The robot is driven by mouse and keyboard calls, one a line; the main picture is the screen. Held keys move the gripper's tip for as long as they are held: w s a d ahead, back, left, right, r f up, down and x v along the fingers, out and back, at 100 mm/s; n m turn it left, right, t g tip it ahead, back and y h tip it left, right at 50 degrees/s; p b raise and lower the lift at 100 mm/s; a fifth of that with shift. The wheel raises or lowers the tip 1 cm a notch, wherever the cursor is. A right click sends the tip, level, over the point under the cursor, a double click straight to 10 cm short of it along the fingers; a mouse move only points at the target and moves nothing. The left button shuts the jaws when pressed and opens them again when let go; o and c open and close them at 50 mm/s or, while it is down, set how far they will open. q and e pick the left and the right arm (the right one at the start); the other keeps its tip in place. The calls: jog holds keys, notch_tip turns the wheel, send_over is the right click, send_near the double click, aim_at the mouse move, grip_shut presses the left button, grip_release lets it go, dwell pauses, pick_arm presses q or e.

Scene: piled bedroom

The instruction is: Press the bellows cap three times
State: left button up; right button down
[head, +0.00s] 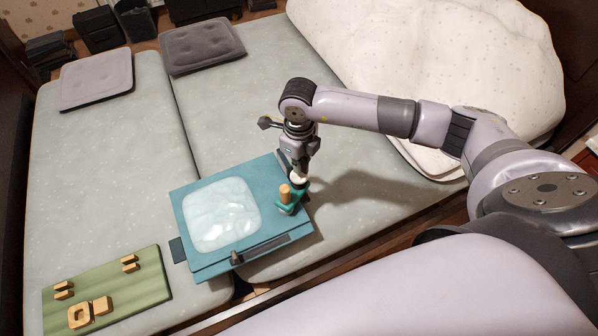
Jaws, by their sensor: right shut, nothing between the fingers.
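A teal board (190,262) lies on the mattress with a pale, glossy, puffy pad (222,215) on it. At the board's right edge a small dark green holder (287,209) carries a tan cylinder (285,194). A small whitish round piece (299,179) shows just behind the cylinder, under my right gripper (299,173); I cannot tell which of these is the bellows cap. My right gripper points down, shut and empty, with its fingertips at or just above the whitish piece. Contact is hard to tell. My left gripper is not in view.
A green board (108,300) with several tan wooden blocks lies at the lower left. Two grey cushions (97,79) (202,45) lie at the back. A large white quilt (450,60) is bunched at the back right.

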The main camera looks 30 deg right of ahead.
jog(key=shift+f, duration=0.2)
jog(key=shift+f+b, duration=1.5)
jog(key=shift+f, duration=0.2)
jog(key=shift+r+p, duration=1.05)
jog(key=shift+r, duration=0.85)
jog(key=shift+r+p, duration=1.6)
jog(key=shift+r, duration=0.95)
jog(key=shift+f, duration=0.1)
